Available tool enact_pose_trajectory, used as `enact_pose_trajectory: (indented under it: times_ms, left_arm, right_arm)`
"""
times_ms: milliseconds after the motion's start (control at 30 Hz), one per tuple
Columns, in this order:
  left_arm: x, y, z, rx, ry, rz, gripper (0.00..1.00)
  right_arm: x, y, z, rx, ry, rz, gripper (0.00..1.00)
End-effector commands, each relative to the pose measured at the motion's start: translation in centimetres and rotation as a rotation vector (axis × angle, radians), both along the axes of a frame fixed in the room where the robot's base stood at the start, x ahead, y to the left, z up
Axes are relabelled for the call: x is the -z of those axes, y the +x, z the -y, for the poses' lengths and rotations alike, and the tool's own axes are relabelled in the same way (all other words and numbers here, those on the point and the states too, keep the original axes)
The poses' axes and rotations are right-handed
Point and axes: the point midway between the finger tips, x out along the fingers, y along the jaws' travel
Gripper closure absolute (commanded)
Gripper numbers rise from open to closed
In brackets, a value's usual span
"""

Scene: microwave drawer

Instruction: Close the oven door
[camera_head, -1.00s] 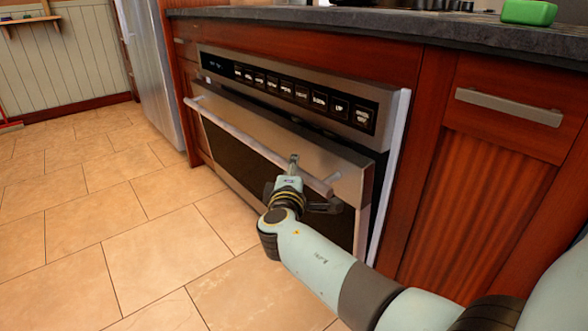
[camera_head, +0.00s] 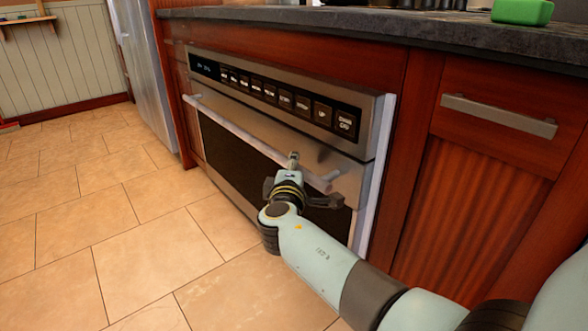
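The oven door (camera_head: 262,150) is a steel-framed drawer front with a dark window, in the middle of the camera_head view. It sits almost flush below the control panel, with only a thin dark line between them. Its long bar handle (camera_head: 235,130) runs across the top. My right gripper (camera_head: 297,188) is at the right end of the handle, against or very near the door. Its dark fingers look spread apart, with nothing seen between them. The gripper hides the handle's right end in part, so exact contact is unclear. My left gripper is out of view.
The control panel (camera_head: 275,93) is above the door. A dark countertop (camera_head: 400,28) with a green block (camera_head: 522,11) runs above. A wooden cabinet with a metal handle (camera_head: 498,116) is at right, a steel fridge (camera_head: 142,75) at left. The tiled floor (camera_head: 110,215) is clear.

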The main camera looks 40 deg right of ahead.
Motion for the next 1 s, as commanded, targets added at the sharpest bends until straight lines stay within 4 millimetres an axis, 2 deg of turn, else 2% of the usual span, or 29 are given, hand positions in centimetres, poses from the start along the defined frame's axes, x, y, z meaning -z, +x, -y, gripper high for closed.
enact_pose_trajectory:
  times_ms: [100, 233, 267, 467, 767, 867, 1000]
  left_arm:
    - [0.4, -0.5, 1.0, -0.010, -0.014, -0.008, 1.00]
    - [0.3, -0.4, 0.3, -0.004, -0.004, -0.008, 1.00]
    - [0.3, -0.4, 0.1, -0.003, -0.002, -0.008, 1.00]
    - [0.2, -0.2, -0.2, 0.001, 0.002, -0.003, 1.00]
    - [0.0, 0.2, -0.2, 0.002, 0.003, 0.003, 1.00]
    - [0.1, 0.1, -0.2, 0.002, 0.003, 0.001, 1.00]
    - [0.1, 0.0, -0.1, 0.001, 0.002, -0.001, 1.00]
  right_arm:
    - [-0.4, 0.0, 0.3, 0.007, -0.004, 0.007, 1.00]
    - [-0.4, 0.0, 0.3, 0.007, -0.004, 0.008, 1.00]
    - [-0.4, 0.1, 0.3, 0.007, -0.004, 0.008, 0.80]
    - [-0.3, 0.0, 0.2, 0.006, -0.003, 0.006, 0.54]
    - [-0.4, 0.0, 0.2, 0.005, -0.003, 0.004, 0.54]
    - [-1.4, 0.0, 0.2, 0.006, -0.002, 0.007, 0.54]
    - [-4.4, 0.0, 0.3, 0.006, -0.003, 0.013, 0.54]
